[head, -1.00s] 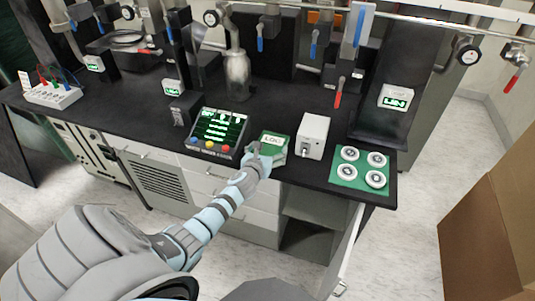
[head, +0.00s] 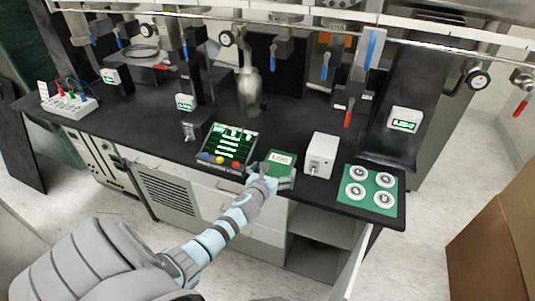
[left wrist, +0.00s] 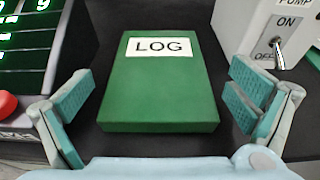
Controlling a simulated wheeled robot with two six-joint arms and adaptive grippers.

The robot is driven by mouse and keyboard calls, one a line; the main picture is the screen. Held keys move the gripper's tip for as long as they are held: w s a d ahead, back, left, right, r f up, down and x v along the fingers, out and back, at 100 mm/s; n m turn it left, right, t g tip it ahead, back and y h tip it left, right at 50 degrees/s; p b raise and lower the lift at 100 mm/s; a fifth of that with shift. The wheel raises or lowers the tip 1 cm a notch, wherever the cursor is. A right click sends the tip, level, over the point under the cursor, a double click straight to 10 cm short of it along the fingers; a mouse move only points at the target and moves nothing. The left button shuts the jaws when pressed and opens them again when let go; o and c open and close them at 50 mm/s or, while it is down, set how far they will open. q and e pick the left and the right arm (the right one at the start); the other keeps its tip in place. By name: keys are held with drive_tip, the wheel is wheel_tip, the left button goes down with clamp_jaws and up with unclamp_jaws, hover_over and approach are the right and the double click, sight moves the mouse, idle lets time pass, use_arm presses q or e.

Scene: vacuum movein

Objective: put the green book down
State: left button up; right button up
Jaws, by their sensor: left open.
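The green book (left wrist: 158,90), with a white LOG label, lies flat on the black bench top. In the head view the green book (head: 281,160) is near the bench's front edge, between the control panel and the white pump box. My left gripper (left wrist: 160,105) is open, with one finger on each side of the book and a gap to both sides. In the head view my left gripper (head: 267,172) is at the book's near edge and partly covers it. My right gripper is in neither view.
A control panel (head: 226,147) with colored buttons stands left of the book. The white pump box (head: 320,155) with an ON/OFF switch stands right of it. A green mat (head: 371,176) with several round white pieces lies farther right. Valves and pipes line the back.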

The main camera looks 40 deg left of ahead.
use_arm(q)
drive_tip(key=p+v, duration=0.2)
drive_tip(key=v, duration=0.8)
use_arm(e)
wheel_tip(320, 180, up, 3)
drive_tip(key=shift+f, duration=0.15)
use_arm(q)
drive_tip(key=s+d+f+n+g+h, duration=0.1)
drive_tip(key=s+f+n+g, duration=0.2)
drive_tip(key=s+f+n, duration=0.55)
drive_tip(key=s+d+f+n+g+h, duration=0.1)
drive_tip(key=s+f+n+g, duration=0.3)
drive_tip(key=f, duration=0.8)
drive_tip(key=s+d+f+n+g, duration=0.2)
drive_tip(key=s+f+n, duration=0.3)
drive_tip(key=s, duration=0.4)
drive_tip(key=s+d+f+n+g+h, duration=0.1)
drive_tip(key=s+d+f+n, duration=0.3)
drive_tip(key=s+n, duration=0.4)
drive_tip(key=s+d+f+n+g+h, duration=0.1)
drive_tip(key=s+f+n, duration=0.4)
drive_tip(key=s, duration=0.5)
drive_tip(key=shift+d+f+n+g, duration=0.35)
drive_tip(key=shift+d+n+g, duration=0.4)
drive_tip(key=shift+d, duration=0.45)
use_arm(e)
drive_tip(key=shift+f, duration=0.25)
